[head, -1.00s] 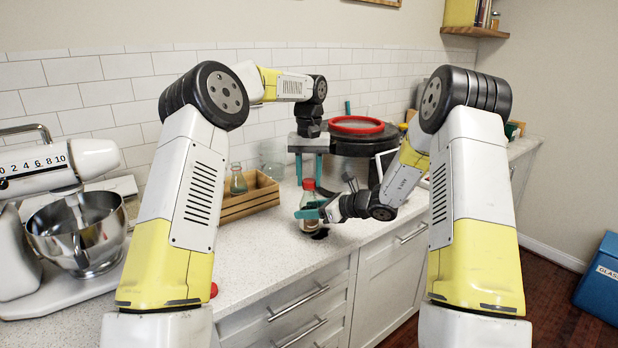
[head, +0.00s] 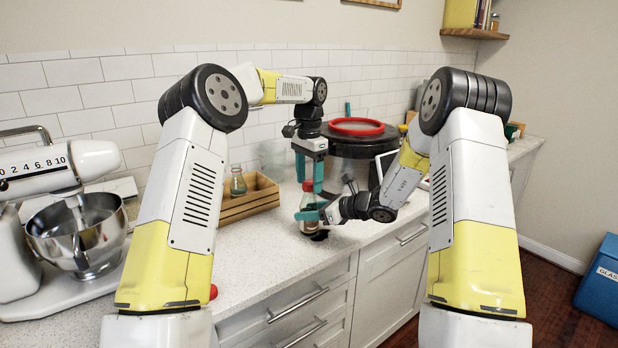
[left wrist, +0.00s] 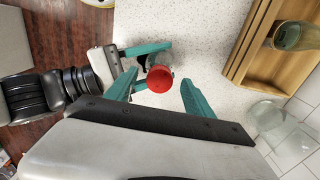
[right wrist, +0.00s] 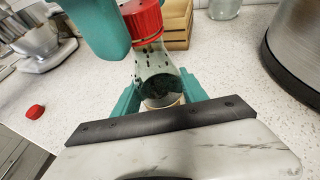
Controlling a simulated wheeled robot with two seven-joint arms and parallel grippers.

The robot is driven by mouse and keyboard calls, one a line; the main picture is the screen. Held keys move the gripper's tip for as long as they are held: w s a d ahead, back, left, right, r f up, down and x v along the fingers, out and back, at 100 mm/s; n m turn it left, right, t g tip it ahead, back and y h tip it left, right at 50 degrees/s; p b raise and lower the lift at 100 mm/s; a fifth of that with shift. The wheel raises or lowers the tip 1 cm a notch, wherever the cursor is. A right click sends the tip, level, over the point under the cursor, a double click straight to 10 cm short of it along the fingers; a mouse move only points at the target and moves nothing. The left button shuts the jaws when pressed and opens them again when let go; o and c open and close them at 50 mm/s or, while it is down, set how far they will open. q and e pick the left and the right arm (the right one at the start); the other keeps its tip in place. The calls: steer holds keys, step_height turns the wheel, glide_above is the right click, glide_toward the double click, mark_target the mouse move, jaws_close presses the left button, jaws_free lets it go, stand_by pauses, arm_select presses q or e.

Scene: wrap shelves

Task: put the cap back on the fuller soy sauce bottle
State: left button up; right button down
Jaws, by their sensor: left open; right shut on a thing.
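A clear bottle (head: 311,214) with dark contents stands upright near the counter's front edge. A red cap (head: 308,186) sits on its neck; the cap also shows in the left wrist view (left wrist: 158,86) and right wrist view (right wrist: 142,18). My right gripper (head: 307,214) is shut on the bottle's body from the side. My left gripper (head: 309,180) points down over the bottle, open, with its fingers on either side of the cap, nearer one finger in the left wrist view. A second red cap (right wrist: 35,111) lies loose on the counter. How full the bottle is cannot be told exactly.
A wooden crate (head: 228,212) holding a greenish bottle (head: 238,184) stands left of the held bottle. A clear glass container (left wrist: 268,117) stands by the wall. A dark round bin with a red ring (head: 357,126) stands behind. A stand mixer (head: 75,225) is at left.

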arm_select(q)
step_height(320, 180, up, 12)
stand_by(0.5)
arm_select(e)
steer(key=c, duration=0.5)
jaws_free()
steer(key=shift+v, duration=3.9)
